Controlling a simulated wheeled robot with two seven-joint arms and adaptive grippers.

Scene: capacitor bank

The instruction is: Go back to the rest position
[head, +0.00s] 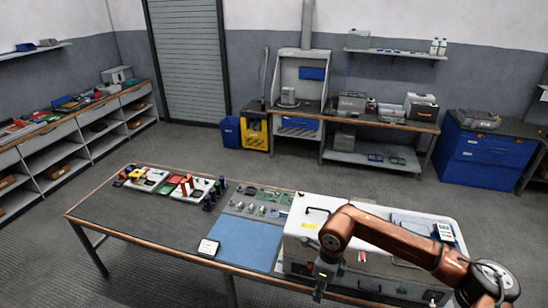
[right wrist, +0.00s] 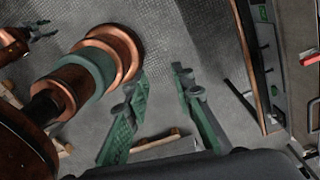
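My right arm, copper-coloured, comes in from the right in the head view and bends down. My right gripper (head: 320,280) hangs at the front edge of the workbench, beside the white equipment case (head: 300,246). In the right wrist view my right gripper (right wrist: 161,85) has two green fingers standing apart, with only grey floor between them. It is open and empty. My left gripper does not show in the head view. Copper arm parts of mine fill the left of the right wrist view.
The workbench (head: 110,208) bears a blue mat (head: 245,240), a small white-faced device (head: 208,248), trays of coloured parts and small metal parts. A back bench, a blue cabinet (head: 490,150) and left shelves (head: 60,150) line the walls. Open floor lies between.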

